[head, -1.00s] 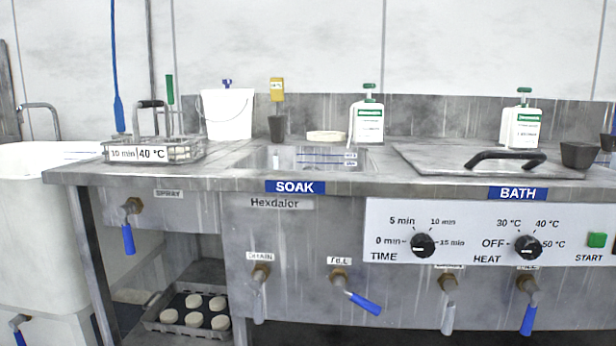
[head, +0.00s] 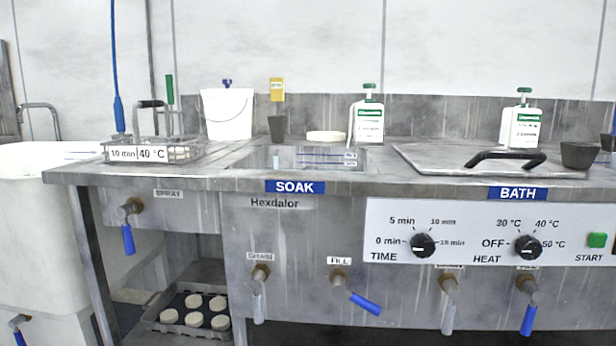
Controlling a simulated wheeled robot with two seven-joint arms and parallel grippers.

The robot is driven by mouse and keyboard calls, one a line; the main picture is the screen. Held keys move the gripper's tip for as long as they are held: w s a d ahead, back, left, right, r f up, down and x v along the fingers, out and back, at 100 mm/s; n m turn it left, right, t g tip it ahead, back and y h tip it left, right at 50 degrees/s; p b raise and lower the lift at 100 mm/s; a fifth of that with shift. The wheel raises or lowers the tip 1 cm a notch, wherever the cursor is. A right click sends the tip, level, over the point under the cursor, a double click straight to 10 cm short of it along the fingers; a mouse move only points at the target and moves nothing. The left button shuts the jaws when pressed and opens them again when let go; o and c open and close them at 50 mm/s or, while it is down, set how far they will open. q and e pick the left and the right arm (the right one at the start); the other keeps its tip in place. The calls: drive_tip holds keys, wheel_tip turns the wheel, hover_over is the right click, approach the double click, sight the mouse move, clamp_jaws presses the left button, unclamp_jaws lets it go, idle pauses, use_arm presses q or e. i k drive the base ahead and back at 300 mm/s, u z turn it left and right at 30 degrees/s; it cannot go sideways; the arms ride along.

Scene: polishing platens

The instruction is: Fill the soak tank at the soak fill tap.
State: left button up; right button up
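The soak tank (head: 310,165) is a sunken basin in the steel counter, above the blue SOAK label (head: 295,187). Level lines with small labels show on its inner wall; I cannot tell the water level for sure. The soak fill tap (head: 355,292), under the FILL label, has a blue lever slanting down to the right. To its left is the drain tap (head: 259,295) with a grey lever hanging down. Neither of my grippers is in view.
A wire basket (head: 185,150) stands left of the tank. A white bucket (head: 228,115), a dark cup (head: 277,128) and a labelled bottle (head: 367,120) stand behind it. A lid with a black handle (head: 507,157) covers the bath. A tray of pale discs (head: 193,336) sits below.

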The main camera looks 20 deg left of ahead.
sight(359, 301)
drive_tip(key=z, duration=1.35)
drive_tip(key=k, duration=0.1)
drive_tip(key=u, duration=0.5)
drive_tip(key=i, duration=0.45)
drive_tip(key=u, duration=0.1)
